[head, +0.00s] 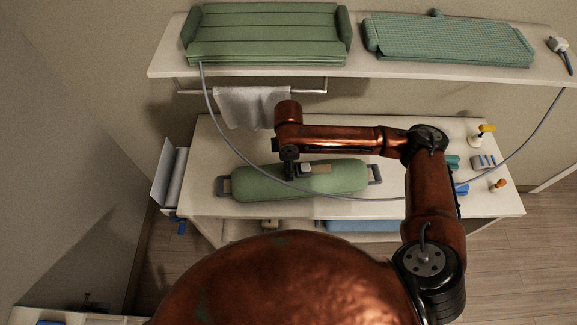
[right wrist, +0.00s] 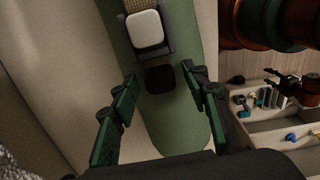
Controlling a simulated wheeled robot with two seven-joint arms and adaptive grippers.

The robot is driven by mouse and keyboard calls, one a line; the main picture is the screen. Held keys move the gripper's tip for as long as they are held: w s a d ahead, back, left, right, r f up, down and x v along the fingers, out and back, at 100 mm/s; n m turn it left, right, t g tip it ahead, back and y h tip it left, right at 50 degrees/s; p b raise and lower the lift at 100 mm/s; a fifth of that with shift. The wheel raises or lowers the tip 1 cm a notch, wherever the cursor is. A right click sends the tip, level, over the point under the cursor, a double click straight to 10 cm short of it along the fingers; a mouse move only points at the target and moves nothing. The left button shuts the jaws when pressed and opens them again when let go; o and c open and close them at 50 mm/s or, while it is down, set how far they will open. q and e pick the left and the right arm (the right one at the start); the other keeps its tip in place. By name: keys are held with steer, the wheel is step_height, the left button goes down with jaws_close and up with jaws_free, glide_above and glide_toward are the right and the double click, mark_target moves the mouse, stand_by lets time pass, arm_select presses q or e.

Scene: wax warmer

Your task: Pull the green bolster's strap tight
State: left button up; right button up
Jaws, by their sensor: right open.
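The green bolster (head: 345,178) lies lengthwise on the lower table, with a grey handle at each end. In the right wrist view the bolster (right wrist: 185,115) runs under my gripper. My left gripper is not in view.
A grey-blue cable (head: 240,155) loops from the upper shelf (head: 350,69) across the front of the bolster. Two more green cushions (head: 265,35) (head: 450,40) lie on that shelf. A white towel (head: 250,108) hangs below it. Small yellow- and orange-topped items (head: 487,129) stand at the table's right.

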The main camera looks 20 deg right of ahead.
steer(key=shift+f, duration=0.1)
steer(key=shift+c, duration=0.7)
jaws_close()
